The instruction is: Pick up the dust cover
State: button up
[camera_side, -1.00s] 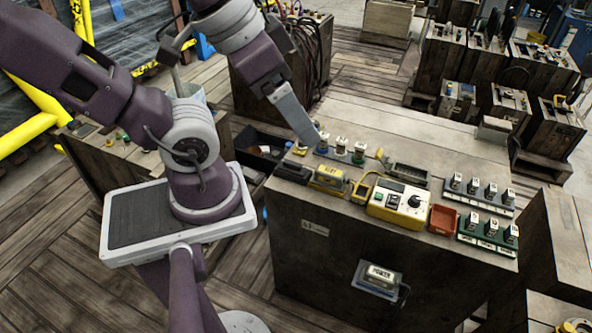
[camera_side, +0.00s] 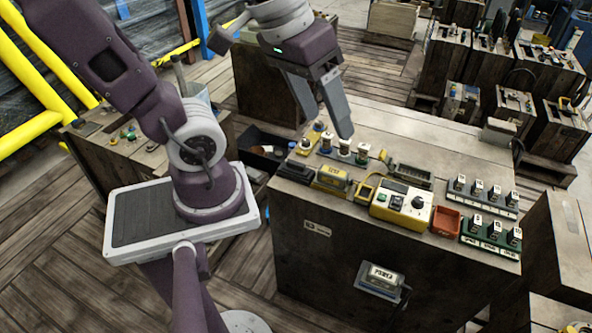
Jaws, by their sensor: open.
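My gripper (camera_side: 329,127) is open and empty, with its two grey fingers pointing down above the back left of the wooden work cabinet's top (camera_side: 440,140). Its fingertips are above a row of small plugs with white labels (camera_side: 344,148). I cannot tell for sure which thing is the dust cover. Lidded or cover-like pieces nearby are a black block (camera_side: 293,171) at the left edge, a yellow and dark labelled piece (camera_side: 331,179) and a grey-green piece (camera_side: 409,175). My gripper touches none of these three.
Several wooden crates (camera_side: 440,60) stand behind.

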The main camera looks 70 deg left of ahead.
jog(key=w+a+f+n+h, duration=0.3)
jog(key=w+a+f+n, duration=0.7)
jog(key=w+a+n, duration=0.2)
jog(key=n+g+y, duration=0.1)
jog(key=n, duration=1.1)
send_over(296, 163)
jog(key=s+a, duration=0.1)
jog(key=a, duration=0.1)
notch_tip(296, 163, down, 20)
jog(key=shift+s+r, duration=0.15)
jog(key=x, duration=0.6)
jog(key=shift+s+d+f, duration=0.15)
jog(key=shift+f, duration=0.25)
grip_shut()
jog(key=shift+r, duration=0.1)
